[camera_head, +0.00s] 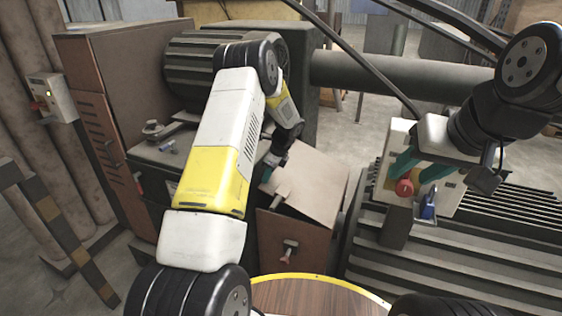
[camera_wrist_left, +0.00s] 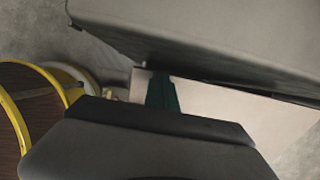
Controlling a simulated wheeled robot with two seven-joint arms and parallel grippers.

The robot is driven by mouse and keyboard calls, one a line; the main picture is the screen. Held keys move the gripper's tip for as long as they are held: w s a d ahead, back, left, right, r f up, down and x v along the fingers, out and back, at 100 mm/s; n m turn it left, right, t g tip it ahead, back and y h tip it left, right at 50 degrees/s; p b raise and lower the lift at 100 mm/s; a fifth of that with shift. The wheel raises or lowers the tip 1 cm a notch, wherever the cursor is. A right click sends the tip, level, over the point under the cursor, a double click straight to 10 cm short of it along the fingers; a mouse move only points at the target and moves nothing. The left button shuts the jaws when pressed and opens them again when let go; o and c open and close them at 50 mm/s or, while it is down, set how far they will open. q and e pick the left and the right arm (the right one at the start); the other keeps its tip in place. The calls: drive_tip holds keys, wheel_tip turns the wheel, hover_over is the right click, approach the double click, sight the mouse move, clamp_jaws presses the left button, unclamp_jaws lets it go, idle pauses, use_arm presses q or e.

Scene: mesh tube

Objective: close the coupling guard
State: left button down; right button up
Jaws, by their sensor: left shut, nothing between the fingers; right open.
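The coupling guard appears to be the tan panel (camera_head: 312,185) at the centre of the head view, tilted above a brown box front (camera_head: 295,245) with a T-shaped handle. A small light handle (camera_head: 281,196) shows at the panel's left side. My left gripper (camera_head: 267,174) is shut and empty at the panel's left edge; I cannot tell whether it touches. In the left wrist view, its teal fingertips (camera_wrist_left: 162,92) overlap the pale panel (camera_wrist_left: 225,108). My right gripper (camera_head: 424,170) is open in front of a control panel, away from the guard.
The pale control panel (camera_head: 450,197) carries a red button (camera_head: 404,187) and a blue switch (camera_head: 429,207). A ribbed motor (camera_head: 190,68) and a thick pipe (camera_head: 400,76) lie behind. A yellow-rimmed round wooden top (camera_head: 320,298) is at the front.

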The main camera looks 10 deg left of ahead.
use_arm(q)
drive_tip(key=f+h, duration=0.1)
drive_tip(key=f, duration=0.1)
drive_tip(key=a+f+h, duration=0.1)
drive_tip(key=f, duration=0.1)
drive_tip(key=a+f+h, duration=0.1)
drive_tip(key=f, duration=0.2)
drive_tip(key=shift+w+a+g, duration=0.25)
drive_tip(key=shift+w+g, duration=0.05)
